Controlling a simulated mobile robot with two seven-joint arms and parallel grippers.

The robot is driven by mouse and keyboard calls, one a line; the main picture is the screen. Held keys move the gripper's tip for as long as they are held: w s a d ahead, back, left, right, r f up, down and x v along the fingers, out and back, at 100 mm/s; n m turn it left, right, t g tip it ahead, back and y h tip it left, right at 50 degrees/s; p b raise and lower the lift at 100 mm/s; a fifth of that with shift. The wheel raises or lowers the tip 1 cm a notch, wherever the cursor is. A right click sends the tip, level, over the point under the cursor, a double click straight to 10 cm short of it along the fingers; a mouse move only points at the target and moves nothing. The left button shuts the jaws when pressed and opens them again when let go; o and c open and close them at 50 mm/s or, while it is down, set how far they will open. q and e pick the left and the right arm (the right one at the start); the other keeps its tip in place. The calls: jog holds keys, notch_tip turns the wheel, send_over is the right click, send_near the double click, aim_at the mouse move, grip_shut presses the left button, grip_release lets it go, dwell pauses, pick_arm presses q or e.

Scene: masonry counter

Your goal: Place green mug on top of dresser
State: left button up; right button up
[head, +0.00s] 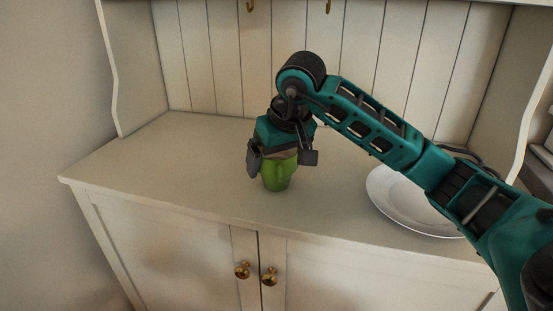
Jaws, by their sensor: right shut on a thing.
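The green mug (277,176) is in the middle of the head view, upright, over the cream dresser top (165,165). My right gripper (282,163) comes down from above and is shut on the mug, with a dark finger on each side. The mug's upper part is hidden by the gripper. Its base appears at or very close to the dresser surface; I cannot tell whether it touches. My left gripper is not in view.
A white plate (408,207) lies on the dresser top to the right, partly behind my right arm. A panelled back with brass hooks (327,7) rises behind. The left part of the top is clear. Cupboard doors with brass knobs (242,270) are below the front edge.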

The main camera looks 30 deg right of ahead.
jog(key=shift+f, duration=0.2)
jog(key=o, duration=0.8)
jog(key=shift+s+r, duration=0.1)
jog(key=shift+r, duration=0.5)
jog(key=p+v, duration=0.2)
jog(key=v, duration=0.7)
jog(key=shift+s+r, duration=0.1)
jog(key=shift+r, duration=0.25)
jog(key=shift+s+r, duration=0.35)
jog(key=shift+r, duration=0.3)
